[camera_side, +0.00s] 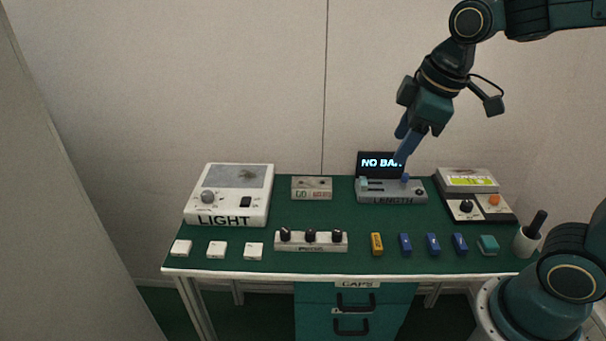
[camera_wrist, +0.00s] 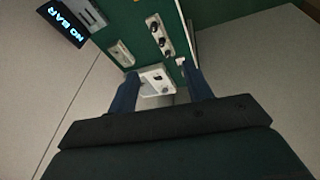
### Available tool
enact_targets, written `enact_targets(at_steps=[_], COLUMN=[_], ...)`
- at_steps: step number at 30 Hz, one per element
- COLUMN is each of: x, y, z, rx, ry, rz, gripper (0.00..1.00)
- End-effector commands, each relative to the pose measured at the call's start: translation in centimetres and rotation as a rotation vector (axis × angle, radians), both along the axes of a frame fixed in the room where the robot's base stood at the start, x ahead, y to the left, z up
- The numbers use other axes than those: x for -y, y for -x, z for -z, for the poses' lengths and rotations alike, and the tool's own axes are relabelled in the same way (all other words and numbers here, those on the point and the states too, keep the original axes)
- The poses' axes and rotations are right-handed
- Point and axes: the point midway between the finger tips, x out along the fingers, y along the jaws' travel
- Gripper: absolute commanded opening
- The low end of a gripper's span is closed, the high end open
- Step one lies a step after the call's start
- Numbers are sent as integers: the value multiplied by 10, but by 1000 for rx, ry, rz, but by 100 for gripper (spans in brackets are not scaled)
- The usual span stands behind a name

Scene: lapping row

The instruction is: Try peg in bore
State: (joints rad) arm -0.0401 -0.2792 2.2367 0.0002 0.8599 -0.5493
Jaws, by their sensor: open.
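A white rack with a partly legible label like "PEGS" (camera_side: 310,246) stands at the front middle of the green table, with three black-knobbed pegs in a row. It also shows in the wrist view (camera_wrist: 161,38). Behind it is a small grey block with green and red marks (camera_side: 311,188), also in the wrist view (camera_wrist: 121,54); I cannot tell whether it has the bore. My gripper (camera_side: 401,148) is open and empty, above the LENGTH device at the back right. In the wrist view its blue fingers (camera_wrist: 161,77) are spread apart.
The LIGHT box (camera_side: 229,197) stands at left, with three white caps in front. The LENGTH device (camera_side: 390,194) has a display reading "NO BAR" (camera_side: 378,164). Yellow, blue and teal blocks line the front right, near a cup (camera_side: 526,243). Green tabletop (camera_side: 300,217) is bare between the rows.

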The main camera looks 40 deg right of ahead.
Motion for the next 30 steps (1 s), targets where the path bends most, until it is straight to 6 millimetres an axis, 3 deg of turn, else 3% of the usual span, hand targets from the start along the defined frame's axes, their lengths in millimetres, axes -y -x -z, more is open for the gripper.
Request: enact_targets(at_steps=[14, 24, 30], x=[-16, -29, -37], y=[-91, -145, -168], z=[53, 116, 156], rx=[-126, -205, -244], ry=[116, 168, 186], rz=[-443, -766, -942], gripper=[50, 50, 50])
